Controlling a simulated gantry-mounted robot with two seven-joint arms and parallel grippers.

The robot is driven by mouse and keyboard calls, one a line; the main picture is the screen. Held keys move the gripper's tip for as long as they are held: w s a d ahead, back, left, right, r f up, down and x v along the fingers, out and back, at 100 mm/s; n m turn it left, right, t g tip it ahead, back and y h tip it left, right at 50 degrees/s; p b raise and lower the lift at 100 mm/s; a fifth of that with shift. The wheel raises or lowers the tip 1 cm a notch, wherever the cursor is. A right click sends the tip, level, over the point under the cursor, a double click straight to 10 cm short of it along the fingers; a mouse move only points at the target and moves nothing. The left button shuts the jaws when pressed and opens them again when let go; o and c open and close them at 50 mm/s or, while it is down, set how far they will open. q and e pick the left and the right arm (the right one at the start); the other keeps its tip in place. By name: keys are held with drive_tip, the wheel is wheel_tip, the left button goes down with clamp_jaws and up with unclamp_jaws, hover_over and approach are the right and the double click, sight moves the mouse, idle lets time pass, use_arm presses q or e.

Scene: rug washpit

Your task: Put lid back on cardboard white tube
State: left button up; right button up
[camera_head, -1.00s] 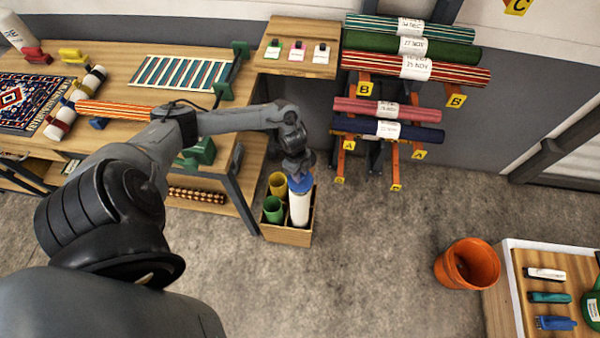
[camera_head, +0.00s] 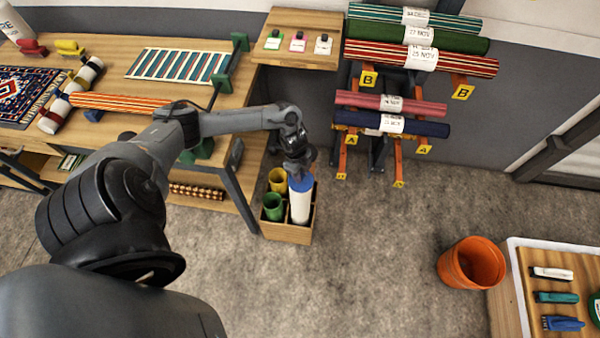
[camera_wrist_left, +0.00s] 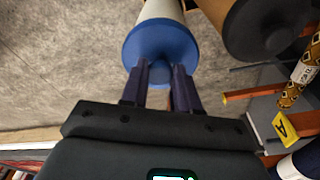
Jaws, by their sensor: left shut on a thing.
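The white cardboard tube (camera_head: 300,209) stands upright in a divided wooden box (camera_head: 287,234) on the floor. The blue lid (camera_head: 301,183) is at its top end, and I see no gap between them in the head view. In the left wrist view the lid (camera_wrist_left: 150,38) covers the end of the white tube (camera_wrist_left: 163,9). How far down it sits is unclear. My left gripper (camera_head: 300,172) is right above the tube, and its fingers (camera_wrist_left: 160,68) are shut on the lid's raised grip. My right gripper is out of view.
A green tube (camera_head: 273,207) and a yellow tube (camera_head: 278,180) stand in the same box. The workbench (camera_head: 233,180) is close on the left and the rug rack (camera_head: 380,150) is behind right. An orange bucket (camera_head: 471,264) stands on clear floor to the right.

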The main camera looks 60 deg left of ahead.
use_arm(q)
drive_tip(key=shift+a, duration=0.1)
idle(0.8)
drive_tip(key=shift+p, duration=0.55)
drive_tip(key=shift+f, duration=0.1)
idle(1.1)
drive_tip(key=shift+p, duration=0.3)
idle(0.6)
drive_tip(key=o, duration=1.6)
